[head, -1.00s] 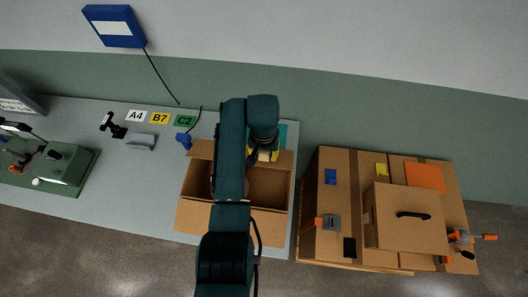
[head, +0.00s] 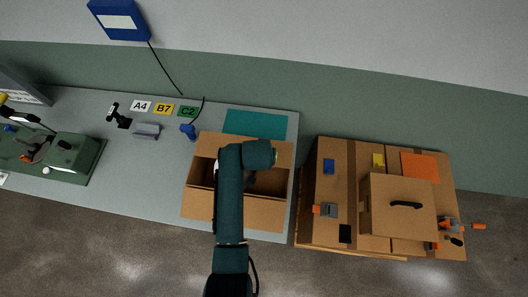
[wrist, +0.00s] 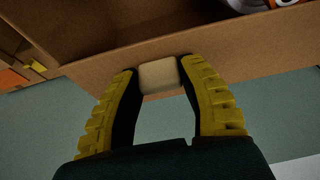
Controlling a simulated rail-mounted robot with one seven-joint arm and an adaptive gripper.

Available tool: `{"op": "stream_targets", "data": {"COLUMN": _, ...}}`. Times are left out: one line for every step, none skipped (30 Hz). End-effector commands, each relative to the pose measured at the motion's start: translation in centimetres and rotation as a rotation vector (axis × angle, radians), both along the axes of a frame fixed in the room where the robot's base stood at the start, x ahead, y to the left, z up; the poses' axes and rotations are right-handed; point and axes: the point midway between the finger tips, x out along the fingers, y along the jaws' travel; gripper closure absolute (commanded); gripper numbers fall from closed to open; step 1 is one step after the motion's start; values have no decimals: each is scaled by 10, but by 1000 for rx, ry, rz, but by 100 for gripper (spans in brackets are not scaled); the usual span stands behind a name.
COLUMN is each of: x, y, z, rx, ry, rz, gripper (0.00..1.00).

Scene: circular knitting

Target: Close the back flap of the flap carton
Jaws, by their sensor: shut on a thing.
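The open flap carton (head: 262,214) stands at the right end of the grey table. Its front flap hangs outward, and its back flap (head: 210,143) shows along the far side, partly behind my arm. In the wrist view, a brown cardboard panel (wrist: 215,45) runs across above my fingers. My gripper (wrist: 158,78) has its yellow-padded fingers on either side of a small pale block (wrist: 158,75) at this panel's edge. I cannot tell whether the block is fixed to the panel. In the head view my wrist is over the carton's back right part and hides the fingers.
A teal mat (head: 255,122) lies behind the carton. A blue object (head: 188,131) and labels stand to its left. Taped cartons (head: 335,180) with a handled box (head: 400,205) stand close on the right. Something white and orange (wrist: 285,3) shows inside the carton.

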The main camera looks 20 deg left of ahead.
Motion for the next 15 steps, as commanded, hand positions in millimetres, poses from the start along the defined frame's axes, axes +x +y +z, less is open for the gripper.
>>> {"op": "stream_targets", "data": {"x": -3, "y": -1, "z": -5, "rx": -2, "ry": 11, "rz": 0, "gripper": 100}}
{"op": "stream_targets", "data": {"x": -3, "y": -1, "z": -5, "rx": -2, "ry": 11, "rz": 0, "gripper": 100}}
{"op": "stream_targets", "data": {"x": -4, "y": -1, "z": -6, "rx": -2, "ry": 12, "rz": 0, "gripper": 100}}
{"op": "stream_targets", "data": {"x": -4, "y": -1, "z": -6, "rx": -2, "ry": 13, "rz": 0, "gripper": 100}}
{"op": "stream_targets", "data": {"x": -4, "y": -1, "z": -6, "rx": -2, "ry": 13, "rz": 0, "gripper": 100}}
{"op": "stream_targets", "data": {"x": -4, "y": -1, "z": -6, "rx": -2, "ry": 14, "rz": 0, "gripper": 100}}
{"op": "stream_targets", "data": {"x": -4, "y": -1, "z": -6, "rx": -2, "ry": 14, "rz": 0, "gripper": 100}}
{"op": "stream_targets", "data": {"x": -4, "y": -1, "z": -7, "rx": -3, "ry": 15, "rz": 0, "gripper": 100}}
{"op": "stream_targets", "data": {"x": -4, "y": -1, "z": -7, "rx": -3, "ry": 15, "rz": 0, "gripper": 100}}
{"op": "stream_targets", "data": {"x": -4, "y": -1, "z": -7, "rx": -3, "ry": 16, "rz": 0, "gripper": 100}}
{"op": "stream_targets", "data": {"x": -5, "y": -1, "z": -7, "rx": -3, "ry": 16, "rz": 0, "gripper": 100}}
{"op": "stream_targets", "data": {"x": -5, "y": -1, "z": -7, "rx": -3, "ry": 17, "rz": 0, "gripper": 100}}
{"op": "stream_targets", "data": {"x": -5, "y": -1, "z": -7, "rx": -3, "ry": 17, "rz": 0, "gripper": 100}}
{"op": "stream_targets", "data": {"x": -5, "y": -1, "z": -7, "rx": -3, "ry": 17, "rz": 0, "gripper": 53}}
{"op": "stream_targets", "data": {"x": -5, "y": -1, "z": -7, "rx": -3, "ry": 17, "rz": 0, "gripper": 46}}
